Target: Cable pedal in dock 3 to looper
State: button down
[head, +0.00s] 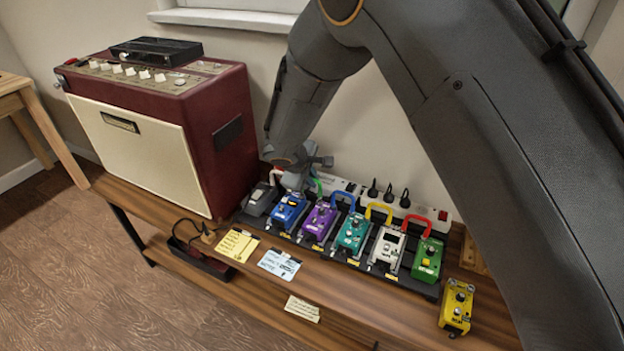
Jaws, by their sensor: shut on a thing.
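A row of pedals stands on the black pedalboard (340,262): a dark grey one (260,199), a blue one (289,211), a purple one (319,222), a teal one (352,234), a white one (387,247) and a green one (427,260). I cannot read which is the looper or which dock is 3. My gripper (308,178) is low behind the blue and purple pedals, seemingly shut on the green patch cable (317,187). The fingers hide part of this cable, and its plug ends are not clear.
Blue (344,196), yellow (379,207) and red (417,219) cables arch behind the other pedals. A white power strip (440,217) runs along the wall. A red amplifier (222,130) stands left. A yellow pedal (457,306) lies off the board. Notes lie on the front bench.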

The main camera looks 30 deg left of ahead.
jog(key=shift+f+b, duration=0.7)
dwell(0.4)
jog(key=c, duration=1.4)
grip_release()
jog(key=shift+r+p, duration=2.5)
jog(key=shift+r, duration=1.55)
